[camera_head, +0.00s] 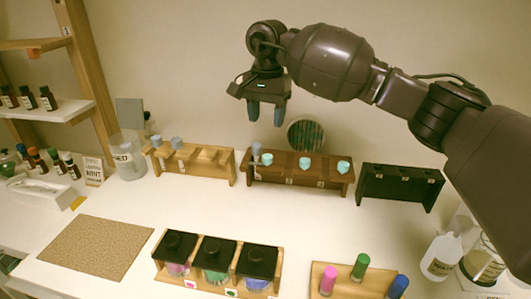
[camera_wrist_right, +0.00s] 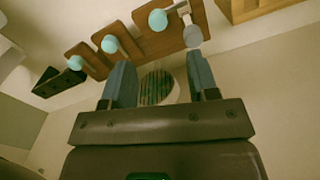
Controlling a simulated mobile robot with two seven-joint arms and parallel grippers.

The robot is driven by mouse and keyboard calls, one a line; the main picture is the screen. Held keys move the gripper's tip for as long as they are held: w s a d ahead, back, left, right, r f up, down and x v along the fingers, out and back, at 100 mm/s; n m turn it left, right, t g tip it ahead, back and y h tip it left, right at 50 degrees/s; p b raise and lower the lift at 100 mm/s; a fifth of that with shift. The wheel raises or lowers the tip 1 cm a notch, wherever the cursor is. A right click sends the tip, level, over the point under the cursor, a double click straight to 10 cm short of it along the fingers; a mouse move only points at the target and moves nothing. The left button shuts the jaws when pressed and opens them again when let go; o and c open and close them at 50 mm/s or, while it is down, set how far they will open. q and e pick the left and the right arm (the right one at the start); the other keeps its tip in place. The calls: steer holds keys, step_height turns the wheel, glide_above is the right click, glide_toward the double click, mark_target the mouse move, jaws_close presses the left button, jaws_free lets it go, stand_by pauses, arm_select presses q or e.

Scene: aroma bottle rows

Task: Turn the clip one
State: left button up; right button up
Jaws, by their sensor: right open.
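A dark brown wooden rack (camera_head: 297,177) stands at the back middle of the table, with cyan-topped pieces (camera_head: 305,162) in a row along it. At its left end is a grey-topped piece (camera_head: 256,148); it also shows in the right wrist view (camera_wrist_right: 192,36). A small pale piece (camera_wrist_right: 178,8) that may be the clip sits beside that grey top; its shape is too small to be sure. My right gripper (camera_head: 267,118) is open and empty, above and behind the rack's left end. Its two grey-blue fingers show apart in the right wrist view (camera_wrist_right: 160,68). My left gripper is out of view.
A light wooden rack (camera_head: 205,163) stands left of the brown one and a black rack (camera_head: 399,185) right. A round ribbed disc (camera_head: 306,133) is behind. Black-lidded jars (camera_head: 215,251) and a holder with coloured bottles (camera_head: 340,279) are in front. The middle of the table is clear.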

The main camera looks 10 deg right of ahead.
mark_target(267, 155)
step_height(267, 155, down, 11)
steer(key=shift+d+r, duration=0.1)
steer(key=shift+r, duration=0.1)
stand_by(0.4)
steer(key=shift+c, duration=0.3)
steer(key=c, duration=0.9)
steer(key=shift+o, duration=0.2)
